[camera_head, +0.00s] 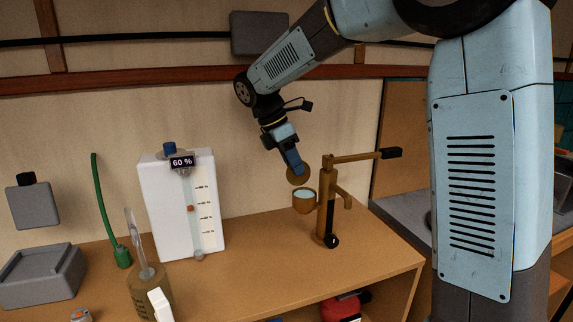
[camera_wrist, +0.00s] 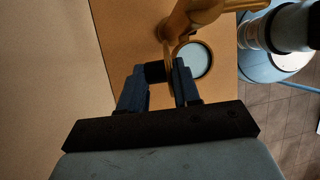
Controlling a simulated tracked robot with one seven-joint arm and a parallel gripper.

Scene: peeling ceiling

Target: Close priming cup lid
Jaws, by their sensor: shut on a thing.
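The brass hand pump (camera_head: 328,205) stands on the wooden bench with its priming cup (camera_head: 304,202) on its left side. The cup is uncovered and pale liquid shows inside; the cup also shows in the wrist view (camera_wrist: 194,60). The round brass lid (camera_head: 297,176) is tilted up steeply above the cup. In the wrist view the lid (camera_wrist: 168,58) appears nearly edge-on beside the cup's rim. My gripper (camera_wrist: 159,72) is shut on the lid's dark knob (camera_wrist: 155,72). In the head view my gripper (camera_head: 292,165) reaches down from above, partly covering the lid.
A white tank (camera_head: 170,210) marked 60 % stands left of the pump. A brown bottle (camera_head: 150,290), a green hose (camera_head: 103,205) and a grey box (camera_head: 42,277) are further left. The pump's handle (camera_head: 365,156) extends right. Bench to the pump's right is clear.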

